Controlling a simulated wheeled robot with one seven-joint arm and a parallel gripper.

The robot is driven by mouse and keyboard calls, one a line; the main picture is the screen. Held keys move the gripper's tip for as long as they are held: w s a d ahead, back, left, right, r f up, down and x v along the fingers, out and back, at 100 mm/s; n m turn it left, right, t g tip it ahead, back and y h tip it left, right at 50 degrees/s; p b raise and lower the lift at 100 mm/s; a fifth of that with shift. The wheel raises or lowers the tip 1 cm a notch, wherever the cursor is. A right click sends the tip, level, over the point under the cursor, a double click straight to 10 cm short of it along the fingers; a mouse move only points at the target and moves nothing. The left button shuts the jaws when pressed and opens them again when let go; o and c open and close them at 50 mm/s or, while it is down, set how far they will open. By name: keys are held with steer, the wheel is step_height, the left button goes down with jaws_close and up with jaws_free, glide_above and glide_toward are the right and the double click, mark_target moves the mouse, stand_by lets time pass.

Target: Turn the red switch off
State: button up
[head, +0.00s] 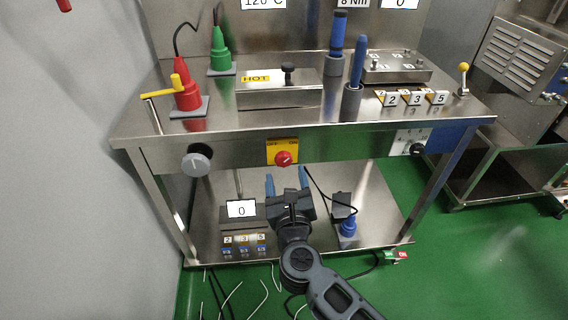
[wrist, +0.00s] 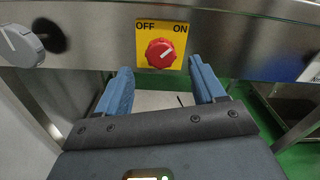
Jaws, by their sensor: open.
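The red switch (head: 283,158) is a round knob on a yellow plate (head: 270,146) on the bench's front panel. In the wrist view the red switch (wrist: 161,53) sits below the printed words OFF at left and ON at right. Its white pointer line slants up to the right, toward ON. My gripper (head: 287,178) is open and empty, with blue fingers pointing at the panel. In the wrist view my gripper (wrist: 160,80) has one finger to each side below the knob, apart from it.
The lower shelf (head: 376,215) holds a scale display (head: 241,209) and a blue device (head: 347,229). The bench top (head: 225,125) overhangs the panel.

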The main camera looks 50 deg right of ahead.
mark_target(284, 161)
steer(key=x, duration=0.6)
steer(key=shift+s, duration=0.1)
steer(key=shift+a, duration=0.1)
steer(key=c, duration=1.1)
